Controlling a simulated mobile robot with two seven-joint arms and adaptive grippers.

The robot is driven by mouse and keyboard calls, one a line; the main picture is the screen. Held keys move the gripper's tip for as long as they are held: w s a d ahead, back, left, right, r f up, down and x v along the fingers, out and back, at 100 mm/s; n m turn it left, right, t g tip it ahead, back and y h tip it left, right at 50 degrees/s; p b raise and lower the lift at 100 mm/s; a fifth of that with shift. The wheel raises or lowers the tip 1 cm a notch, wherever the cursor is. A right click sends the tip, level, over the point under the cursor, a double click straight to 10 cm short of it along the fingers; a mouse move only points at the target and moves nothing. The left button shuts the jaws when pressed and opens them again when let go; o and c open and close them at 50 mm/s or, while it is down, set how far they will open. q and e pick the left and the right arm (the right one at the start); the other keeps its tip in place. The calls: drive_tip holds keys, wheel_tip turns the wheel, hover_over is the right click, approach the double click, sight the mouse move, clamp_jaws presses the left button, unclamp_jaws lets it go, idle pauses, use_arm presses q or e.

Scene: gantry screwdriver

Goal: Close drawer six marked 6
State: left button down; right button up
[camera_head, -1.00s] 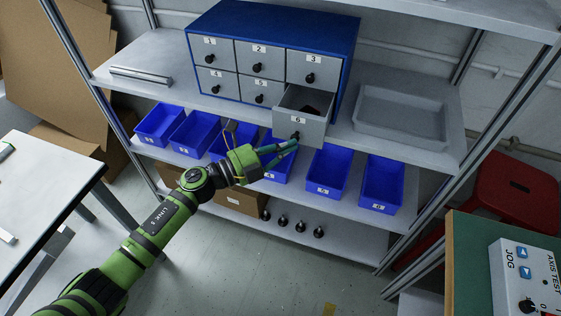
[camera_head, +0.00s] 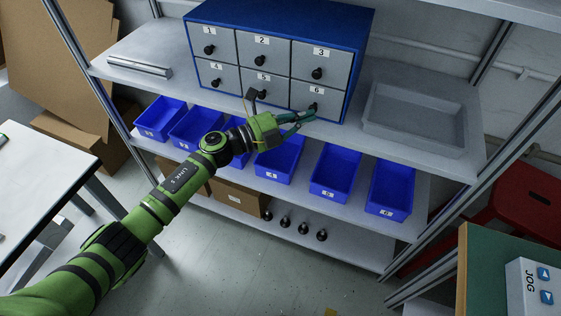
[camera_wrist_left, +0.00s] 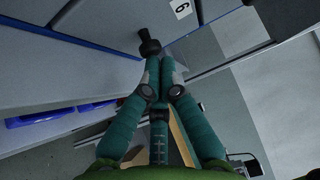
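The blue cabinet (camera_head: 280,15) has grey drawers with black knobs. Drawer six (camera_head: 300,88), marked 6 and at the lower right, looks flush with the drawers around it. Its black knob (camera_head: 313,106) is partly covered by my left gripper (camera_head: 312,115). In the left wrist view the 6 label (camera_wrist_left: 181,8) is at the top, and the knob (camera_wrist_left: 149,42) is just beyond the fingertips. My left gripper (camera_wrist_left: 160,62) has its fingertips together, at or touching the knob. I cannot see the knob between them. My right gripper is out of view.
A grey tray (camera_head: 415,145) stands right of the cabinet on the same shelf. Several blue bins (camera_head: 335,172) stand on the shelf below, under my left forearm. A metal bar (camera_head: 140,66) lies on the shelf at left. A white table (camera_head: 40,175) is at the left.

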use_arm(q)
drive_tip(key=shift+a+r, duration=0.1)
drive_tip(key=shift+r, duration=0.05)
